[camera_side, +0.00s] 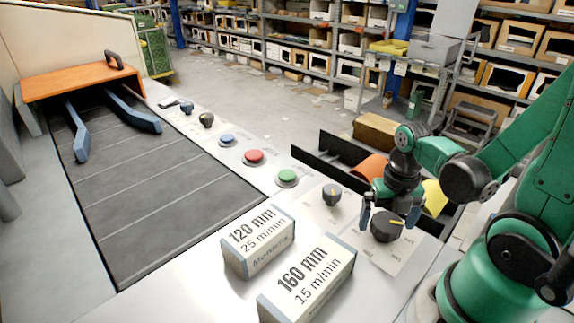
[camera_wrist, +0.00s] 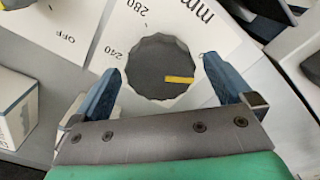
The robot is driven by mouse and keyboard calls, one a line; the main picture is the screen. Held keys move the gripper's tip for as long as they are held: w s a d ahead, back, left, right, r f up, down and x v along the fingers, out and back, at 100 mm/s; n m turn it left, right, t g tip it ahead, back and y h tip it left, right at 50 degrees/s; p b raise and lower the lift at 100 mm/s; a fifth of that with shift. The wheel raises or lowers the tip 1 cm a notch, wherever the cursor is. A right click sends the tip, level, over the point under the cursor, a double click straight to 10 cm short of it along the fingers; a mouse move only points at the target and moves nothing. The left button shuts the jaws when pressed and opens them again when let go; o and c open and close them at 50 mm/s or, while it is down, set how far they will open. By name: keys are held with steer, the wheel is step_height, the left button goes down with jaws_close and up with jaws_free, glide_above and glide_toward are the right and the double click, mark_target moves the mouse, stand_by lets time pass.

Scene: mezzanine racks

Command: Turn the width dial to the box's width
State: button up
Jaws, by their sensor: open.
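The width dial (camera_side: 386,229) is a black ridged knob with a yellow pointer on a white plate. In the wrist view the dial (camera_wrist: 150,75) lies between the fingers of my gripper (camera_wrist: 162,72), which is open. No grip on the dial shows. The yellow pointer (camera_wrist: 180,79) points right, away from the printed 240 and 280; any number there is hidden by the right finger. In the side view my gripper (camera_side: 388,215) is low over the dial. Two boxes stand on the panel: "120 mm, 25 m/min" (camera_side: 258,243) and "160 mm, 15 m/min" (camera_side: 308,285).
A smaller grey knob (camera_side: 331,194) stands left of the dial. A green button (camera_side: 287,177), a red button (camera_side: 254,157) and a blue button (camera_side: 227,139) line the panel. The conveyor belt (camera_side: 160,190) runs on the left. Shelving racks (camera_side: 290,45) stand behind.

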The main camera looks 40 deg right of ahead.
mark_target(388, 221)
steer(key=shift+r, duration=2.75)
